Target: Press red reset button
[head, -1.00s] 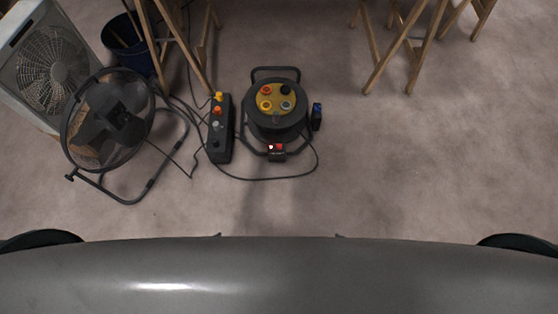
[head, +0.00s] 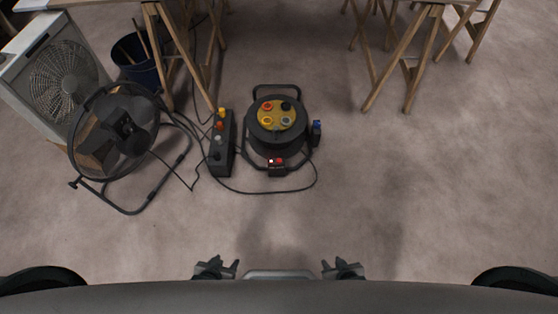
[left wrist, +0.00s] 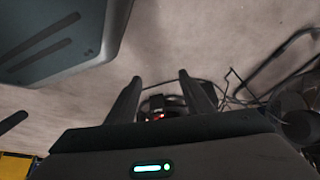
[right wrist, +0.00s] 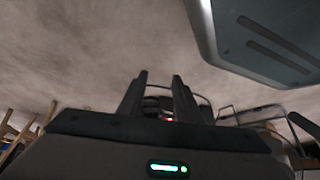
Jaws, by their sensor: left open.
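A red button (head: 280,161) sits on a small dark box (head: 277,170) at the front foot of a black cable reel (head: 277,139) on the floor. A small white spot lies left of the button. The reel has a yellow face with several coloured sockets. My left gripper (head: 229,263) and right gripper (head: 341,264) are at the bottom of the head view, apart from the reel. Both are open and empty. Red shows between the fingers of the left gripper (left wrist: 160,77) and right gripper (right wrist: 160,76) in the wrist views, with the reel beyond.
A black control box (head: 221,145) with coloured knobs stands left of the reel. A round fan (head: 115,132), box fan (head: 58,75) and blue bucket (head: 137,67) are further left. A cable loops in front of the reel. Wooden trestles (head: 408,60) stand behind. Floor in front is clear.

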